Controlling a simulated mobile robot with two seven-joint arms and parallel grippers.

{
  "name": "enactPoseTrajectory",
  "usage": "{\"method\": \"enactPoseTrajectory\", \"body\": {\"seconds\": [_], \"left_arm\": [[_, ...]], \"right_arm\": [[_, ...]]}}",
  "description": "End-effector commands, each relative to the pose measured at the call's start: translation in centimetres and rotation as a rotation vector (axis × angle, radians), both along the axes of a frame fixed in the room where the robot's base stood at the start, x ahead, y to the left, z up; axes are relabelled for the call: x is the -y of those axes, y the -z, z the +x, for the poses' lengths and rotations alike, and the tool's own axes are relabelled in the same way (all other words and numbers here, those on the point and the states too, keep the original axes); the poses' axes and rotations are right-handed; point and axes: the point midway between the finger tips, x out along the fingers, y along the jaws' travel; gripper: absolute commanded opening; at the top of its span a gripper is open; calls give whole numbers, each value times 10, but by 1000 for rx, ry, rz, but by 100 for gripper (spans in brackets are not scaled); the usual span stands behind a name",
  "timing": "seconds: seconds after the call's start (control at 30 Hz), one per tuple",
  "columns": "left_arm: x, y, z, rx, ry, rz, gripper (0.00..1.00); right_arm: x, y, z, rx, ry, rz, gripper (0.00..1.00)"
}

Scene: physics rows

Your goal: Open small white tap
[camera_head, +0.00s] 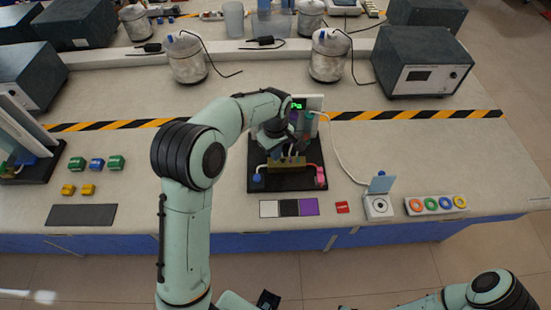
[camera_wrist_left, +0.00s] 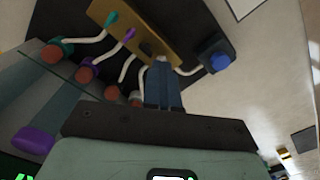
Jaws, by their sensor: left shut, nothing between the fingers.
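The tap rig stands on a black base (camera_head: 262,187) in the middle of the bench, with a brass manifold (camera_head: 290,172) carrying white tubes. In the left wrist view the manifold (camera_wrist_left: 150,22) has a teal lever (camera_wrist_left: 110,19), a purple lever (camera_wrist_left: 129,34) and a small whitish piece (camera_wrist_left: 160,58), which may be the white tap. My right gripper is not visible.
A blue knob (camera_head: 257,178) and a pink knob (camera_head: 320,176) flank the manifold. Behind it is a panel with a green display (camera_head: 298,105).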

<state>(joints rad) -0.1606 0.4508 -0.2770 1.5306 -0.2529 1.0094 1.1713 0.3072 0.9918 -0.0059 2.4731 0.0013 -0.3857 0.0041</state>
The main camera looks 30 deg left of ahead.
Motion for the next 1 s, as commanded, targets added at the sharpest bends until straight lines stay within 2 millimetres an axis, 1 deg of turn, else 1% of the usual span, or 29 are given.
{"method": "enactPoseTrajectory", "body": {"seconds": [0.07, 0.17, 0.4, 0.5, 0.6, 0.87, 0.97, 1.0], "left_arm": [[0, 0, 0, 0, -2, 0, 0], [0, 0, 0, 0, -67, 0, 0], [0, -2, 1, 0, -462, 1, 0], [0, -1, 0, 0, -567, 0, 0], [0, 0, 0, 0, -605, 0, 0], [0, 0, 0, -1, -613, 0, 0], [0, -1, 0, -1, -704, 1, 0], [1, -2, 1, -1, -770, 0, 0]], "right_arm": [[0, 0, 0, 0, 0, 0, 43], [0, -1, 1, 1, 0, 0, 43], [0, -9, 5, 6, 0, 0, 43], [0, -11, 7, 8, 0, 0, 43], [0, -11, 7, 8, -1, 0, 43], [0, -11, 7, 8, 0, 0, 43], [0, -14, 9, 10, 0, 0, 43], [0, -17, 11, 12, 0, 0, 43]]}}
